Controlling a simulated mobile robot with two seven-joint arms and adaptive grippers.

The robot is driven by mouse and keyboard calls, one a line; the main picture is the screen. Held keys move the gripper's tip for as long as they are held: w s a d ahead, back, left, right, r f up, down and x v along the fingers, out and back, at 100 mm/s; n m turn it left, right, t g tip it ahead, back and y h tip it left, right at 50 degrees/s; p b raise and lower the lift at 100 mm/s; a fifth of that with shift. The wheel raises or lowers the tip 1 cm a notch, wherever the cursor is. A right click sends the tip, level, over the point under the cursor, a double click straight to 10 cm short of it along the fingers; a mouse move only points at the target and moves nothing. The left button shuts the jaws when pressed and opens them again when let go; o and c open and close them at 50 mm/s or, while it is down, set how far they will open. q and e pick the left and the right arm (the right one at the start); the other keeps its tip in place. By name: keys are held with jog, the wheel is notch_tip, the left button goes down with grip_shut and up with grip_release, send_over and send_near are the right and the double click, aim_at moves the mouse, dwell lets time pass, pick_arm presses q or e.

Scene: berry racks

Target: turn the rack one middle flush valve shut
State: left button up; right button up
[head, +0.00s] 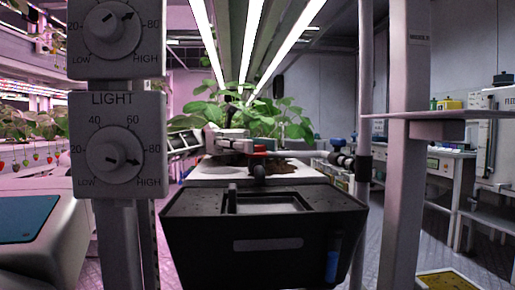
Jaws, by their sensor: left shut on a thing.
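My left gripper (246,146) is small in the middle of the head view, in front of the leafy plants. It is shut, and a small red handle (261,149) shows at its fingertips. The red handle seems to be the valve handle it holds; the contact is too small to see clearly. A dark rounded fitting (259,171) shows just below the red handle. A blue valve handle (337,142) sits apart to the right, on dark fittings beside a thin upright pipe. My right gripper is not in view.
A large black box (265,265) fills the lower middle. Grey posts stand on both sides; the left one carries dial panels, one marked LIGHT (113,145). A thin shelf (450,115) juts from the right post (409,200). Open floor shows at the right.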

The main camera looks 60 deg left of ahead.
pick_arm(q)
jog(key=shift+f+m+g, duration=0.2)
jog(key=shift+m+g, duration=0.2)
jog(key=shift+g, duration=0.3)
jog(key=o, duration=1.1)
jog(key=shift+r, duration=0.15)
jog(key=shift+r+n+t, duration=0.1)
jog(key=shift+n+t, duration=0.8)
jog(key=shift+t, duration=0.6)
jog(key=shift+s+t, duration=0.1)
jog(key=shift+t, duration=0.2)
